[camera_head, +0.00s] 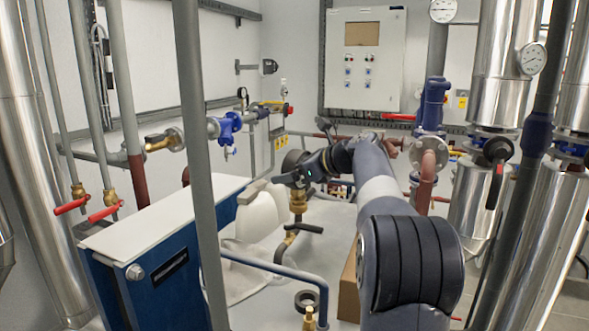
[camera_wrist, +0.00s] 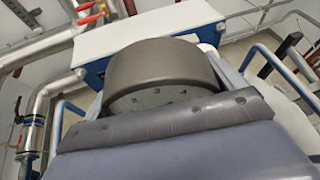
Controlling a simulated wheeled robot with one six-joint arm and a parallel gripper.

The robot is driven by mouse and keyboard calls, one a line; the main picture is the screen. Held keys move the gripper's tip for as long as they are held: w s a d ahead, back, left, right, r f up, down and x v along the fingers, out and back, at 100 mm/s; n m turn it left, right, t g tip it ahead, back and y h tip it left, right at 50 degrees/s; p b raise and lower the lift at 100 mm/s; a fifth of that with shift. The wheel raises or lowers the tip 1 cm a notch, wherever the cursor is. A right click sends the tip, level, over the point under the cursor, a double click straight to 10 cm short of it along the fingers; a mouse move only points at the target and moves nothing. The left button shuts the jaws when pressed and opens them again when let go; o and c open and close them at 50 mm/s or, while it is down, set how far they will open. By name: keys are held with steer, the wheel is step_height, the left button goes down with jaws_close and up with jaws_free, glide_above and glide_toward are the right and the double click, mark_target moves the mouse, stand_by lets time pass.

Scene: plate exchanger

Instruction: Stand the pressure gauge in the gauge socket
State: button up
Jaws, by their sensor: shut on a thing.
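The pressure gauge appears as a dark grey round drum (camera_wrist: 165,70), large and close in the wrist view. It sits between the two pale fingers of my gripper (camera_wrist: 168,88), which is shut on it. My gripper there (camera_head: 303,172) is dark and partly hidden by the gauge. A dark ring (camera_head: 307,299) with a brass fitting (camera_head: 309,320) below it shows lower down; I cannot tell whether this is the gauge socket.
A brass valve (camera_head: 298,202) with a dark handle shows just below my gripper. A blue unit with a white top (camera_head: 165,225) stands left, and a grey upright pole (camera_head: 200,180) crosses in front. A blue pipe (camera_head: 275,268) bends near the dark ring. Steel columns (camera_head: 500,85) stand right.

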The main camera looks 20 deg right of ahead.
stand_by(0.3)
steer(key=o, duration=1)
steer(key=shift+a, duration=0.1)
steer(key=shift+c, duration=0.2)
steer(key=shift+o, duration=0.6)
steer(key=shift+w+a+f, duration=0.1)
steer(key=shift+w, duration=0.05)
steer(key=shift+s+d, duration=0.35)
steer(key=shift+s, duration=0.05)
steer(key=b+v, duration=0.1)
steer(key=v, duration=0.9)
steer(key=shift+b, duration=0.35)
steer(key=shift+w+a, duration=0.1)
